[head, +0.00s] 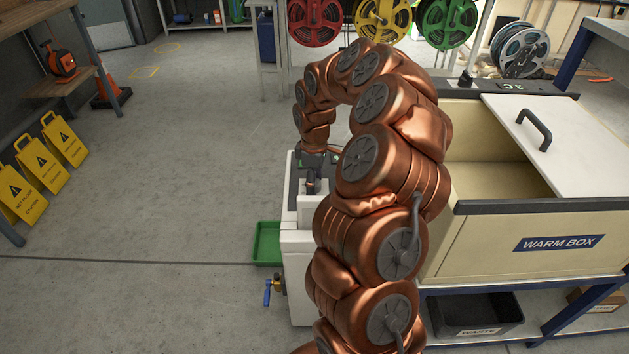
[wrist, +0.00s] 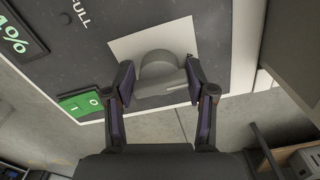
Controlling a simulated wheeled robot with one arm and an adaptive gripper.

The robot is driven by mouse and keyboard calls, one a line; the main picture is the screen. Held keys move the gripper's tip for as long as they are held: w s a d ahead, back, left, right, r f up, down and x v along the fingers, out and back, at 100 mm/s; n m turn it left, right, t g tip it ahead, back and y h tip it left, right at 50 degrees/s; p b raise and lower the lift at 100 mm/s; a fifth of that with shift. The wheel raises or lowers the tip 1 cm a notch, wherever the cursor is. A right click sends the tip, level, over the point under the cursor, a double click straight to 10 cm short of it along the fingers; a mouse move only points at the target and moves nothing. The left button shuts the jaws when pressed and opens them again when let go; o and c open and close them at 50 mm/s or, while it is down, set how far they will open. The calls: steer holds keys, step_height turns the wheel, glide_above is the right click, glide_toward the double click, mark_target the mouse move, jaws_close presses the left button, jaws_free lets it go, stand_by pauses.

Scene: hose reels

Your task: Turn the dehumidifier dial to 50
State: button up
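The dehumidifier (head: 297,245) is a white box on the floor, partly hidden behind my arm in the head view. In the wrist view its dark top panel (wrist: 95,75) carries a grey dial (wrist: 160,68) on a pale square plate. The dial's scale and pointer are not readable.
A cream warm box (head: 530,240) with a sliding lid stands close on the right, on a blue-framed bench. A green tray (head: 267,243) and a blue-handled tap (head: 272,289) are at the dehumidifier's left. The floor farther left is clear up to yellow signs (head: 42,167).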

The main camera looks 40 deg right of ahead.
steer(key=c, duration=0.5)
steer(key=shift+o, duration=0.2)
steer(key=shift+m, duration=0.3)
steer(key=m, duration=0.5)
steer(key=shift+s, duration=0.1)
steer(key=m, duration=0.6)
steer(key=o, duration=0.9)
